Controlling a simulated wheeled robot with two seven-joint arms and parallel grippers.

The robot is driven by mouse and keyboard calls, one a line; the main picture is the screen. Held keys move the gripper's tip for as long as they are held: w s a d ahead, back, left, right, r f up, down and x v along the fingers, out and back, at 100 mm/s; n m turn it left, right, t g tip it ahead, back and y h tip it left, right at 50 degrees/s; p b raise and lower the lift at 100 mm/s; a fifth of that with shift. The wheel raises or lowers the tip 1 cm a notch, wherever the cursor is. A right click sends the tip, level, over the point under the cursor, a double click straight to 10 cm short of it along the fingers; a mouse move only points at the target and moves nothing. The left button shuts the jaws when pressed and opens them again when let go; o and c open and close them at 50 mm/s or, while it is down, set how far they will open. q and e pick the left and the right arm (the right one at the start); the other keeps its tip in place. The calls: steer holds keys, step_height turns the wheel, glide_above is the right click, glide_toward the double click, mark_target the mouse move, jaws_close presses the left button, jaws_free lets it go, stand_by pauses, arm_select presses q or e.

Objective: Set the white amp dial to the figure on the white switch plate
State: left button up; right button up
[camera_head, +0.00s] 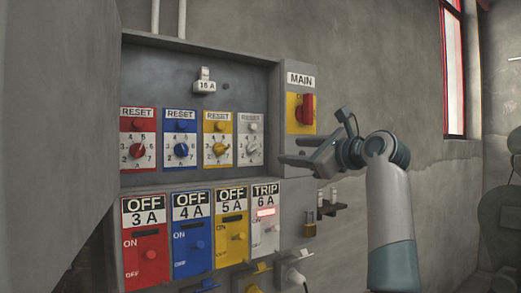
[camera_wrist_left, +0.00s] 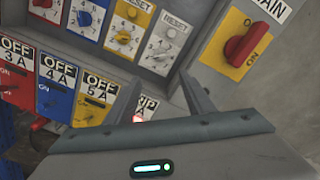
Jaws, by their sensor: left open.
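The white amp dial (camera_head: 250,148) is on the white RESET plate at the right end of the dial row. It also shows in the left wrist view (camera_wrist_left: 160,48); its setting is too small to read surely. The white switch plate (camera_head: 265,220) below it reads TRIP and 6 A, with a lit red lamp. In the left wrist view my gripper partly hides this plate (camera_wrist_left: 149,104). My left gripper (camera_head: 292,151) is open and empty, in front of the panel, just right of the white dial and apart from it. My right gripper is out of view.
Red (camera_head: 138,150), blue (camera_head: 181,150) and yellow (camera_head: 219,148) dials stand left of the white one. The red MAIN switch (camera_head: 307,109) is at upper right. Below are red, blue and yellow switch plates reading OFF. A padlock (camera_head: 310,229) hangs at right.

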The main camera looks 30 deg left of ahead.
mark_target(257, 149)
arm_select(q)
steer(key=p+x, duration=0.4)
steer(key=x, duration=1.2)
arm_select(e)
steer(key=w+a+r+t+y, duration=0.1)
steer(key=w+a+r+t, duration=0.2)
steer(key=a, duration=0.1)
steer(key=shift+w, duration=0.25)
arm_select(q)
steer(key=c, duration=1)
